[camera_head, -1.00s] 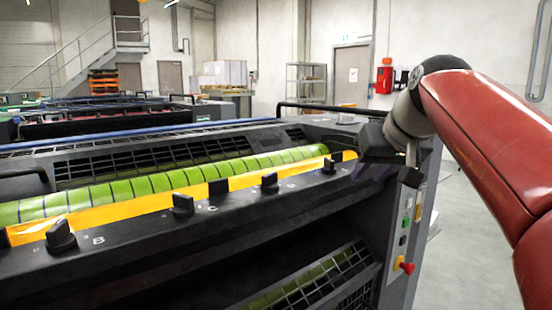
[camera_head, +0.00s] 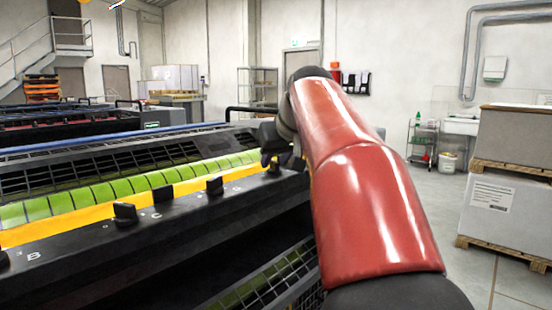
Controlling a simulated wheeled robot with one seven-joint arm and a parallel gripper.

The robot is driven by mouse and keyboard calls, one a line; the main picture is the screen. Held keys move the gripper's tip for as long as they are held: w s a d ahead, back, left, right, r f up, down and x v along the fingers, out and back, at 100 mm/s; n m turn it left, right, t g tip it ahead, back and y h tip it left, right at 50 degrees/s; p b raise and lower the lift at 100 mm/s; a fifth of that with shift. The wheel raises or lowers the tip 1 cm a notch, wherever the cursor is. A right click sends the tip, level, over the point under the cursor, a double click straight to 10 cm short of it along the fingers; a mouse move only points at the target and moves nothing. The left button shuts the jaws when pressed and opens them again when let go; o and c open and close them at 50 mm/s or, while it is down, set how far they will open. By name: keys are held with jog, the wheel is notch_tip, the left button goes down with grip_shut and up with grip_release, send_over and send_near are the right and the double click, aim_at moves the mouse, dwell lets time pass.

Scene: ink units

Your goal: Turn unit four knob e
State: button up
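The dark ink unit (camera_head: 110,240) runs along the left with a row of black knobs on its front rail. One knob (camera_head: 125,213) stands by the letter C, and another knob (camera_head: 214,185) is further right. A further knob (camera_head: 274,168) is at the right end of the row and partly shows below my gripper; its letter is not readable. My gripper (camera_head: 284,160) is over the right end of the rail, close to that knob. I cannot tell if it touches the knob. Its fingers are small, dark and partly hidden by my red arm, so their opening is unclear.
A green-striped roller (camera_head: 130,189) and a yellow strip (camera_head: 70,222) lie behind the knobs. Wrapped stacks on pallets (camera_head: 500,212) stand at the right. Grey floor (camera_head: 425,185) is open between them and my arm. Other units stand behind at left.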

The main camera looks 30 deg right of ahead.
grip_shut()
jog(key=shift+a+f+m+h, duration=0.1)
jog(key=shift+m+h, duration=0.2)
jog(key=shift+m+h+b, duration=0.4)
jog(key=shift+m+b, duration=0.2)
jog(key=m+g+h, duration=0.1)
jog(key=m, duration=0.1)
jog(key=shift+w+a+m+h+b, duration=0.1)
jog(key=shift+a+m+h+b, duration=0.05)
jog(key=shift+m+h+b, duration=0.2)
jog(key=m+g+h, duration=0.1)
jog(key=m+h, duration=0.1)
jog(key=m, duration=0.1)
jog(key=shift+w+a, duration=0.1)
jog(key=shift+a, duration=0.05)
jog(key=shift+m+g+h+p, duration=0.45)
jog(key=shift+m+g+h, duration=0.2)
jog(key=shift+m+g, duration=0.4)
jog(key=shift+m, duration=0.3)
